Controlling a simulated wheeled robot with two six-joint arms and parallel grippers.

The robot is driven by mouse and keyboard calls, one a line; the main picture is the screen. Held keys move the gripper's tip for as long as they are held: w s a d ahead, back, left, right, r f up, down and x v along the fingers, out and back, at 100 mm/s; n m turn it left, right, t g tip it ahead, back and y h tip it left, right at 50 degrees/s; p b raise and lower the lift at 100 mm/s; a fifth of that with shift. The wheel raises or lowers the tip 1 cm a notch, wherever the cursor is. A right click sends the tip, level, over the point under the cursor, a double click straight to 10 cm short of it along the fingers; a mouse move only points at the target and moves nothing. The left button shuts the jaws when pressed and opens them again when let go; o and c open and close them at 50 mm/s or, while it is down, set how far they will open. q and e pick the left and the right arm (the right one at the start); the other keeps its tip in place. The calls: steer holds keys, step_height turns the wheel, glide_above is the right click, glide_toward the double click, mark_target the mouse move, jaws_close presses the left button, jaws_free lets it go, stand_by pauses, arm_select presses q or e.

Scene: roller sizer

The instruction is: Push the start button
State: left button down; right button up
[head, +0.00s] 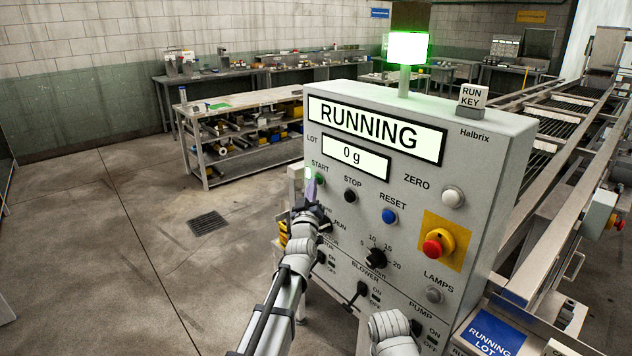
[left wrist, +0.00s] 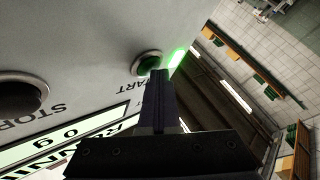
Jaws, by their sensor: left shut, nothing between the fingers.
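The control panel (head: 480,150) is a grey box with a display (head: 376,129) reading "RUNNING" and a smaller one reading "0 g". The green start button (head: 320,180) is at the panel's left edge under the label START, and it also shows in the left wrist view (left wrist: 148,64) in a metal ring. My left gripper (head: 311,189) is shut and empty, its tip at the start button. In the left wrist view its fingertips (left wrist: 160,74) overlap the button's lower edge; I cannot tell whether they touch. My right gripper is not in view.
A black stop button (head: 350,195), blue reset button (head: 389,216) and red emergency stop (head: 437,243) sit close by on the panel. A lamp (head: 408,47) on top glows green. The roller machine (head: 565,120) stands at right; open floor lies left.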

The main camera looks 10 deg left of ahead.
arm_select(q)
steer(key=shift+s+a, duration=0.55)
steer(key=shift+s, duration=0.2)
steer(key=s+a, duration=0.1)
steer(key=s, duration=0.1)
steer(key=s+a, duration=0.2)
stand_by(0.4)
steer(key=shift+f, duration=0.1)
stand_by(0.4)
